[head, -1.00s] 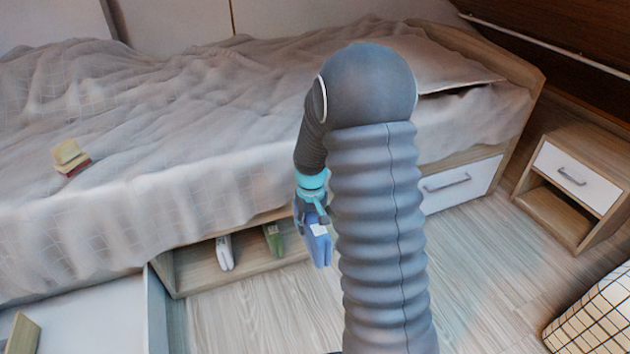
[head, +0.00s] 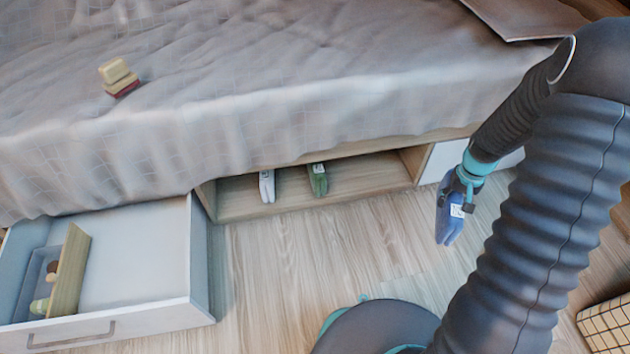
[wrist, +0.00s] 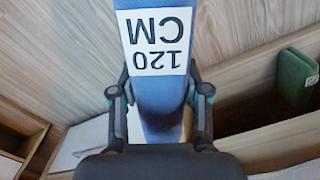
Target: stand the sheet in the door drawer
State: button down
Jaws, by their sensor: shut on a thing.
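My gripper (head: 466,188) is shut on a blue folded sheet (head: 446,222), which hangs upright above the floor to the right of the bed's open bay. In the wrist view the blue sheet (wrist: 160,106) sits between both fingers, and its white label reads "120 CM" upside down. An open white drawer (head: 160,322) is pulled out from under the bed at the lower left, well away from my gripper. I cannot tell whether it is the door drawer. A wooden divider (head: 70,272) stands in it, with small items to the left of the divider.
A white folded item (head: 267,186) and a green one (head: 317,180) stand in the open bay (head: 365,172) under the bed. Small stacked blocks (head: 116,76) lie on the bed. A gridded basket (head: 607,325) stands lower right. The floor between drawer and gripper is mostly clear.

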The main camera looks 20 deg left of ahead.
aim_at(151, 274)
jog(key=z, duration=1.3)
jog(key=k, duration=1.55)
jog(key=u, duration=2.15)
jog(key=i, duration=0.5)
jog(key=u, duration=0.15)
